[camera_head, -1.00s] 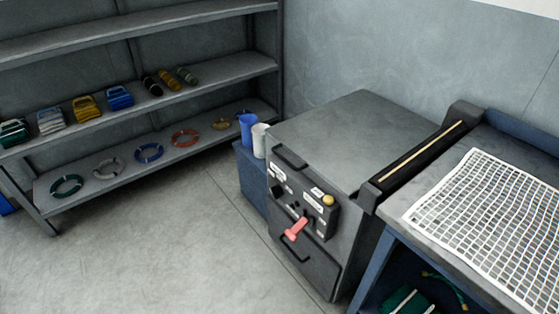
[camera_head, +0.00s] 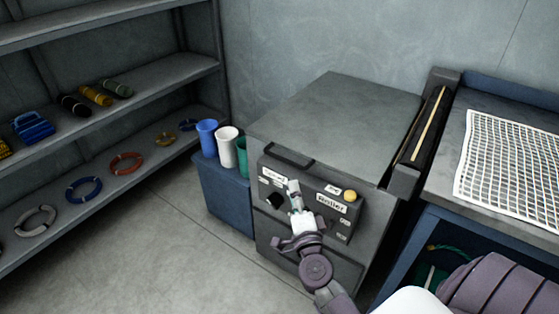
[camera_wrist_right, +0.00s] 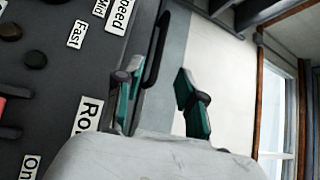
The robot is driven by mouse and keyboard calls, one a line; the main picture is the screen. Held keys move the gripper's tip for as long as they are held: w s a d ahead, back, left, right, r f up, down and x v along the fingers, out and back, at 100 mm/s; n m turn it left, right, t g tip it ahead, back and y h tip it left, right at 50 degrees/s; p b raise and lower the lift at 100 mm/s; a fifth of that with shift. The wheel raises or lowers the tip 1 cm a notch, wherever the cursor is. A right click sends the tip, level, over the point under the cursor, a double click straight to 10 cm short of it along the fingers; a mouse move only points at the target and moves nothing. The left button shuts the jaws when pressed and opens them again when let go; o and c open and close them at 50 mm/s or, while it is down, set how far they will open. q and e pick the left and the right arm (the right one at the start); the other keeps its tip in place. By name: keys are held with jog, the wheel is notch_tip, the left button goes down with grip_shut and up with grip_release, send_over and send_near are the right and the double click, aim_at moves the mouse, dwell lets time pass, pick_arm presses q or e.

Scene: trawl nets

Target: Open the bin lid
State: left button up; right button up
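A grey box-shaped machine (camera_head: 340,110) has a flat top that is closed. A black bar handle (camera_head: 288,155) sits at its top front edge; it also shows in the wrist view (camera_wrist_right: 157,45). The front carries a dark control panel (camera_head: 325,188) and a lower dark flap (camera_head: 340,262). I cannot tell for certain which part is the bin lid. My right gripper (camera_head: 294,192) is in front of the panel, just below the handle. In the wrist view its green-padded fingers (camera_wrist_right: 158,98) are apart and empty, with the handle just beyond them. My left gripper is not in view.
Blue, white and green cylinders (camera_head: 228,146) stand on a blue box (camera_head: 222,195) left of the machine. Shelves (camera_head: 150,85) with coils and rolls stand farther left. A bench (camera_head: 440,165) with white netting (camera_head: 515,160) is at the right. A red part (camera_wrist_right: 10,108) shows on the panel.

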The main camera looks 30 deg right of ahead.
aim_at(285, 159)
jog(key=x, duration=1.2)
jog(key=shift+w, duration=0.1)
jog(key=shift+a, duration=0.1)
grip_shut()
jog(key=shift+f, duration=0.1)
